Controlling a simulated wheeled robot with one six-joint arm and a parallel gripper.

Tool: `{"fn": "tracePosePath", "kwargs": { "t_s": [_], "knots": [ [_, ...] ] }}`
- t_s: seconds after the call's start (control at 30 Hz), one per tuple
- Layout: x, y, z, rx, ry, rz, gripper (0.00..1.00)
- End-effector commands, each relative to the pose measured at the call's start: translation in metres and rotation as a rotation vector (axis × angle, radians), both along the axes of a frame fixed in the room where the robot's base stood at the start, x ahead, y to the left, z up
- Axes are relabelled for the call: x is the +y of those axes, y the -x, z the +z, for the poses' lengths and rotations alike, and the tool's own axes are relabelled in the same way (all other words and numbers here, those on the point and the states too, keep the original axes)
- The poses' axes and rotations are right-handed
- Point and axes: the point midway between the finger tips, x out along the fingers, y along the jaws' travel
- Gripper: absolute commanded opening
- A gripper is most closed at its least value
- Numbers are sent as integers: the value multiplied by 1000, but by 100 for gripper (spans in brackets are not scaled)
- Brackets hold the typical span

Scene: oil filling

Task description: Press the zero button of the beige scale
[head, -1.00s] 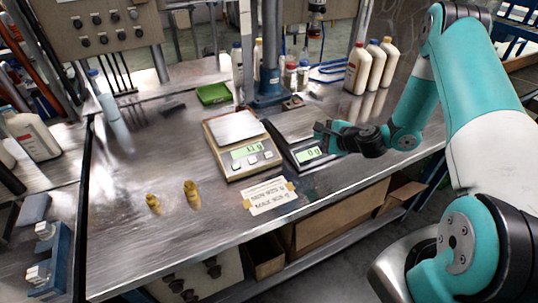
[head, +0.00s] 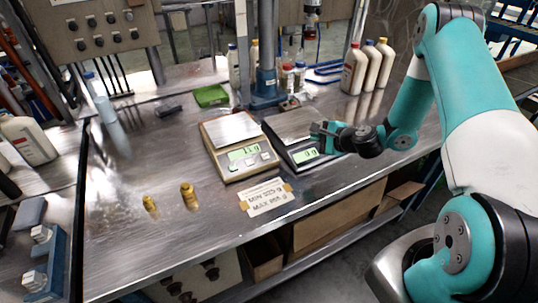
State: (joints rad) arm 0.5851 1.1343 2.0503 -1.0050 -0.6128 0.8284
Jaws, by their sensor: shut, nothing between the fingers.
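The beige scale (head: 238,178) stands on the metal workbench near the middle of the head view. Its silver pan (head: 232,130) is empty, and its green display (head: 244,153) lights up with small buttons (head: 251,163) below it. A dark scale (head: 302,162) with a green display stands just right of it. My gripper (head: 318,130) is shut and empty. It appears above the dark scale's front part, to the right of the beige scale and apart from its buttons. Which button is the zero button is too small to read.
A taped paper label (head: 266,197) lies in front of the scales. Two brass fittings (head: 188,196) stand to the left. The bench's left front is mostly clear.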

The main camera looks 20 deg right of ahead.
Motion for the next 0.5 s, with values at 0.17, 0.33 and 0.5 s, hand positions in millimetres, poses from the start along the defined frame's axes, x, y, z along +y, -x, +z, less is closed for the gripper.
{"fn": "tracePosePath", "kwargs": {
  "t_s": [0.17, 0.33, 0.5],
  "knots": [
    [32, -5, 31, -17, 79, 152, 0],
    [111, 10, 99, -56, 285, 535, 0],
    [193, 69, 166, -116, 544, 986, 0]
  ]
}}
